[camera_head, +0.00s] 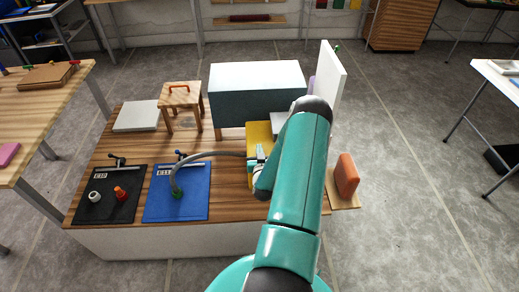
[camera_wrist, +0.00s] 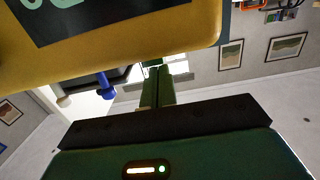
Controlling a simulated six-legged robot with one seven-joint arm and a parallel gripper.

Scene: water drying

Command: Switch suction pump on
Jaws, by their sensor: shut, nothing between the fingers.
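A yellow block-like body (camera_head: 259,136), probably the suction pump, stands on the wooden table, largely hidden behind my arm. A grey hose (camera_head: 215,154) runs from the blue mat toward it. In the wrist view a large yellow body with a dark panel (camera_wrist: 120,15) fills the top, close above my fingers. No switch can be made out with certainty. My gripper (camera_wrist: 157,75) is shut and empty, its green fingers just below the yellow body's edge. In the head view the gripper is mostly hidden by my arm, left of the forearm; contact cannot be told.
The blue mat (camera_head: 190,208) and a black mat (camera_head: 118,212) with small fittings lie at the table's front left. A large grey box (camera_head: 257,95), a white upright panel (camera_head: 329,85) and an orange block (camera_head: 347,174) surround the arm. In the wrist view a blue knob-like part (camera_wrist: 106,86) shows left.

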